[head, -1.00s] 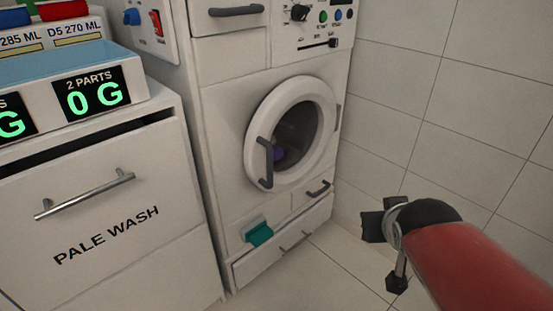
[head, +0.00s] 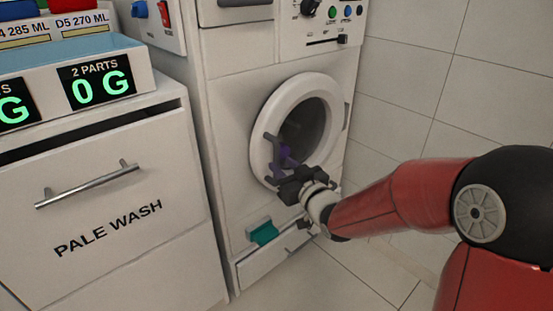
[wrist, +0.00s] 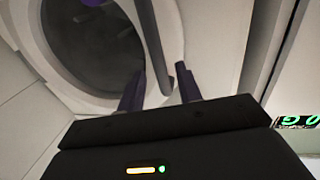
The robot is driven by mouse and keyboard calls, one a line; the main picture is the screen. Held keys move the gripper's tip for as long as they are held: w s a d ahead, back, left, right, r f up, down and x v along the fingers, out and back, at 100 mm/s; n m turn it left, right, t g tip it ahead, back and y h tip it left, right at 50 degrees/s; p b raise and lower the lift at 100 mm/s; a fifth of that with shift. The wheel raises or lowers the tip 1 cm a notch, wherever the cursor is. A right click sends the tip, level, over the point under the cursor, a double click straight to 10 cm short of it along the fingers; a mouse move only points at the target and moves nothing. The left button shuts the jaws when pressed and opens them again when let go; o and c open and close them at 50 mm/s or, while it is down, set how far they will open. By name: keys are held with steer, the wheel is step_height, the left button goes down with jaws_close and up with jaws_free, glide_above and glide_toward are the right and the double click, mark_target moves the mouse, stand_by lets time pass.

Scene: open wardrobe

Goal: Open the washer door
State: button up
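The washer door (head: 275,105) is a round white ring with dark glass on the front of the white machine, and it is closed. Its dark bar handle (head: 268,146) is on the left side of the ring. My gripper (head: 284,157) is at the lower part of the handle, its black body hiding the lower door rim. In the wrist view, my two purple fingers (wrist: 160,78) stand apart, with the handle (wrist: 152,45) running between them. I see gaps beside the bar, so the fingers are not shut on it. The door ring also shows there (wrist: 55,70).
A teal latch (head: 264,233) and a low drawer (head: 262,262) are under the door. A pale wash cabinet (head: 110,210) with a bar handle stands left. A tiled wall (head: 415,90) closes off the right side.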

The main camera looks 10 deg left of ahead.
mark_target(278, 160)
steer(key=shift+x, duration=2.2)
jaws_close()
